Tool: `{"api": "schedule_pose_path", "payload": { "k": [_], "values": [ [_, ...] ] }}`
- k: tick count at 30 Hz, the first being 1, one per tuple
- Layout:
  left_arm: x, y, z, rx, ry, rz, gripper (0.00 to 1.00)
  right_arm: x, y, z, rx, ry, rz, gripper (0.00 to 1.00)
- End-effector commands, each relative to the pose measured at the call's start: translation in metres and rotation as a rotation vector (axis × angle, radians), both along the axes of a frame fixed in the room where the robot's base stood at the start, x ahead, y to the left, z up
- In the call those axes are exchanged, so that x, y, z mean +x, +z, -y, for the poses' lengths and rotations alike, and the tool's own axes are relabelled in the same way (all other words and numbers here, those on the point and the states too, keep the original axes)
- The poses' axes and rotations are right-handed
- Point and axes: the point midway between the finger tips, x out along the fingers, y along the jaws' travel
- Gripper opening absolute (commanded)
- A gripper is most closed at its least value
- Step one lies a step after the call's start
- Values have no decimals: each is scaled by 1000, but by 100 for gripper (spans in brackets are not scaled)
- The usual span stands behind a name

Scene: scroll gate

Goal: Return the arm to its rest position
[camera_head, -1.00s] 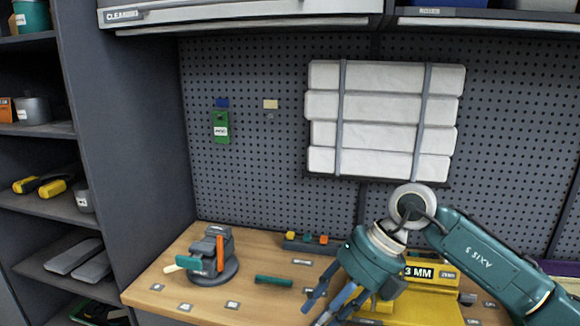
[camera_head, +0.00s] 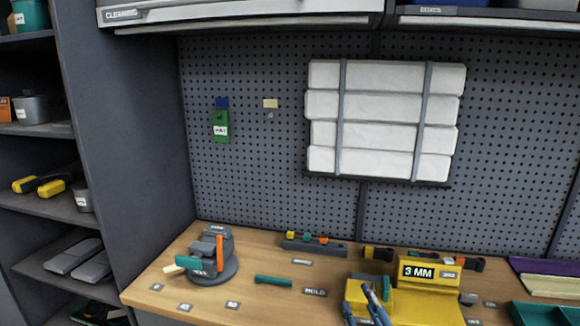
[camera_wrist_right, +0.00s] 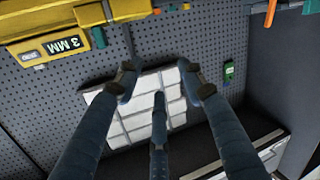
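My right gripper (camera_head: 368,303) shows at the bottom of the head view, only as dark blue fingers in front of the yellow 3 MM machine (camera_head: 430,272). The rest of that arm is out of this view. In the right wrist view, the fingers of my right gripper (camera_wrist_right: 158,84) are spread apart with nothing held between them. Beyond them are the white bundled blocks (camera_wrist_right: 140,112) on the pegboard, and the yellow machine (camera_wrist_right: 45,20) is at upper left. Whether the fingers touch the machine cannot be told. My left gripper is in neither view.
A wooden bench (camera_head: 265,305) carries a grey vise-like tool (camera_head: 213,262) at left, a green bar (camera_head: 273,281), and a small rack (camera_head: 314,244). A green tray (camera_head: 545,314) is at right. A shelf unit (camera_head: 95,150) stands left; cabinets (camera_head: 240,12) hang above.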

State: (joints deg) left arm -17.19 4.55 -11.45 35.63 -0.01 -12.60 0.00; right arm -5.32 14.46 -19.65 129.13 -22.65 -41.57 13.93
Motion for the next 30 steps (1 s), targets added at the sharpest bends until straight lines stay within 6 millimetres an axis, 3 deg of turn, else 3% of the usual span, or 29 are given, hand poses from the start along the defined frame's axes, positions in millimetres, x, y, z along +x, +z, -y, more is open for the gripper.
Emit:
{"api": "schedule_pose_path", "payload": {
  "k": [1, 3, 6, 9, 15, 22, 23, 30],
  "values": [
    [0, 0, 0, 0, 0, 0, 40, -18, -35, 13, 19, -40, -118, 40],
    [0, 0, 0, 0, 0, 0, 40, -45, -79, 28, 35, -85, -277, 40],
    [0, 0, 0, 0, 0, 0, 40, -93, -133, 42, 51, -128, -492, 40],
    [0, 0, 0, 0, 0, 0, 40, -138, -170, 49, 61, -150, -666, 40],
    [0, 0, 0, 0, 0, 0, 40, -213, -213, 54, 70, -161, -918, 40],
    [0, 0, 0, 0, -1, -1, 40, -287, -237, 53, 78, -150, -1140, 40],
    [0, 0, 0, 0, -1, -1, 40, -296, -239, 53, 79, -147, -1168, 40],
    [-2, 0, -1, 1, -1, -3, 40, -278, -310, 50, 70, -148, -1185, 40]
  ]
}}
